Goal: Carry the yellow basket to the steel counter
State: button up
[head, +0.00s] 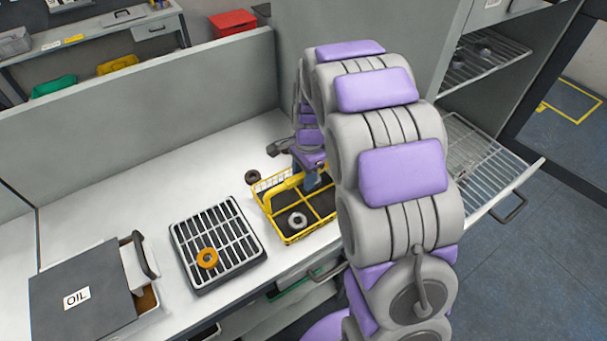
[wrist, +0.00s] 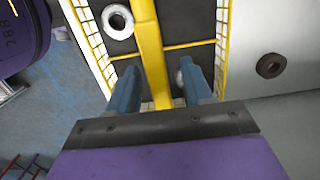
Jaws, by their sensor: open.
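The yellow basket (head: 312,232) stands on a pale worktop (head: 130,195), partly hidden behind my arm. It has wire sides, a dark floor with yellow dividers and a yellow handle bar across the middle. A grey metal ring (head: 297,221) lies in it; this ring also shows in the wrist view (wrist: 108,28). My gripper (wrist: 160,78) is open, with one blue finger on each side of the yellow handle (wrist: 149,45). A gap shows between the fingers and the bar. I cannot tell which surface is the steel counter.
An OIL box (head: 85,295) stands further left. A dark ring (wrist: 270,66) lies beside the basket. A grey partition (head: 140,105) backs the worktop; wire racks (head: 480,160) extend at right.

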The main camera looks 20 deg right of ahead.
notch_tip(320, 180, up, 11)
jog(key=d+p, duration=0.2)
jog(key=s+a+r+n, duration=0.1)
jog(key=s+n, duration=0.6)
jog(key=s, duration=1)
jog(key=s+a+r+n+g+h, duration=0.1)
jog(key=s+n, duration=0.6)
jog(key=s, duration=1)
jog(key=shift+r, duration=0.85)
jog(key=shift+d, duration=0.1)
